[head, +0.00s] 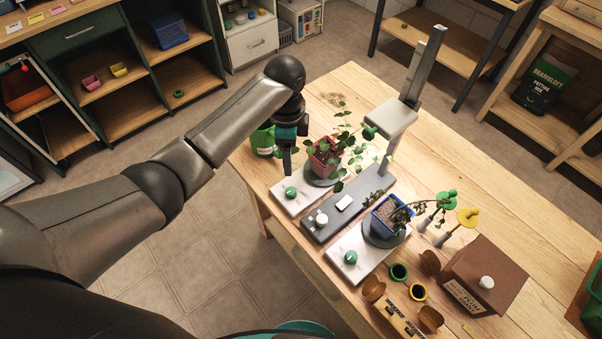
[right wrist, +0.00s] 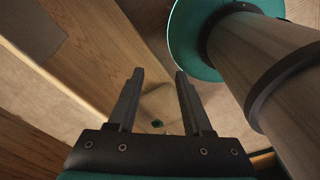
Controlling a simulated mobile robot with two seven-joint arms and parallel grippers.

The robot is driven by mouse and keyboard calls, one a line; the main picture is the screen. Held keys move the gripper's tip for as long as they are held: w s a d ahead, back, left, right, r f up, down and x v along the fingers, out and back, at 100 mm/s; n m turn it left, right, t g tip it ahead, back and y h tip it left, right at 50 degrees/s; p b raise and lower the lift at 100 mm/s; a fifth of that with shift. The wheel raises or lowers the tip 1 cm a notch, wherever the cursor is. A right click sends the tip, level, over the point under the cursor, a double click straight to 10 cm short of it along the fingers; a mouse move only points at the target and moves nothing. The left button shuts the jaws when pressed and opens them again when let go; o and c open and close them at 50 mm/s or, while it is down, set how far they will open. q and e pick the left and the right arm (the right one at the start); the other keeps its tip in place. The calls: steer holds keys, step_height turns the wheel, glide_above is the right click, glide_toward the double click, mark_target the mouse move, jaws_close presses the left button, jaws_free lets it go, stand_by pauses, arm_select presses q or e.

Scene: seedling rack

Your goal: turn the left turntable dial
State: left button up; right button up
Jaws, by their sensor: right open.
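The left turntable (head: 284,205) is a pale base on the wooden table, with a green dial (head: 291,193) near its front left corner. A red pot (head: 322,161) with a leafy plant stands on its dark round plate. My left gripper (head: 288,173) points down just above and behind the green dial. The two look slightly apart, and its finger gap is hard to make out. My right gripper (right wrist: 157,72) is open and empty in the right wrist view, away from the turntables; it is not in the head view.
A grey control box (head: 325,224) with a lamp post lies between the turntables. The right turntable (head: 341,264) bears a blue pot (head: 384,218) with a drooping plant. Small pots, a brown box (head: 481,277) and yellow and green markers crowd the right.

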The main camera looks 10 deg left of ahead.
mark_target(291, 190)
arm_select(q)
step_height(291, 190, down, 14)
steer(key=b, duration=0.3)
steer(key=shift+s+r, duration=0.1)
steer(key=shift+r, duration=0.15)
steer(key=shift+a+f+b, duration=0.1)
steer(key=shift+f+b, duration=0.35)
steer(key=shift+f, duration=0.25)
jaws_close()
